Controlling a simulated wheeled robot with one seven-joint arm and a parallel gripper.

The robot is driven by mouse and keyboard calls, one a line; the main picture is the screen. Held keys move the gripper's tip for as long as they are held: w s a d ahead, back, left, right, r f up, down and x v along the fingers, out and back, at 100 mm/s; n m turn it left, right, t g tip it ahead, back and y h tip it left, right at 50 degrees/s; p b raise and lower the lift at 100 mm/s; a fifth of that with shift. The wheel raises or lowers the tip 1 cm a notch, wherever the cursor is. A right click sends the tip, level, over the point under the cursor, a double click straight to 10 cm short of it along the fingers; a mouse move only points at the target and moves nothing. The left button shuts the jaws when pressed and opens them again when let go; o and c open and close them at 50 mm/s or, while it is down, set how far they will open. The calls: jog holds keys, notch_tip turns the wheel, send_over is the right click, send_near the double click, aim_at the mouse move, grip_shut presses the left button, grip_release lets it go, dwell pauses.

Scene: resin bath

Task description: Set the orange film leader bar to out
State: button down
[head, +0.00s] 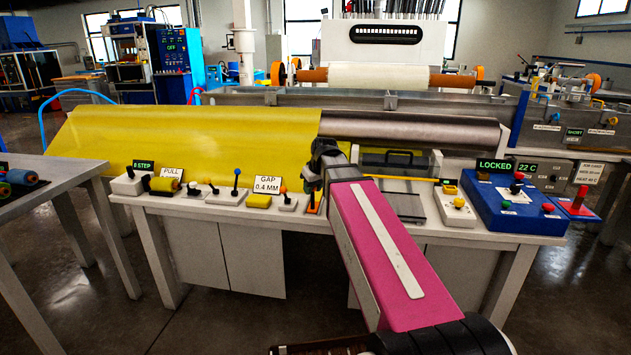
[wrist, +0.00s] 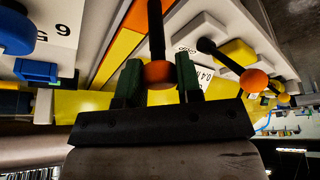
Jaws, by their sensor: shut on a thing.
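In the wrist view my gripper (wrist: 158,82) has its two dark green fingers closed on either side of an orange ball knob (wrist: 160,71). In the head view my gripper (head: 314,180) is at the console's front, right of the gap sign, just above the orange plate (head: 314,203). The knob is hidden there by my gripper. The bar's set position cannot be read.
To the left stand a lever with an orange ball (head: 284,189) and a blue-knobbed lever (head: 236,172). A yellow film sheet (head: 190,140) and a metal roller (head: 410,128) lie behind. A blue control box (head: 515,207) with a LOCKED display is at right.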

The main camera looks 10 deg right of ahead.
jog(key=shift+s+a, duration=0.15)
jog(key=shift+s, duration=0.3)
jog(key=c, duration=0.8)
grip_release()
jog(key=shift+s, duration=0.1)
jog(key=shift+r, duration=0.1)
jog(key=v, duration=1)
jog(key=shift+s+r, duration=0.1)
jog(key=shift+r, duration=0.2)
jog(key=shift+s, duration=0.1)
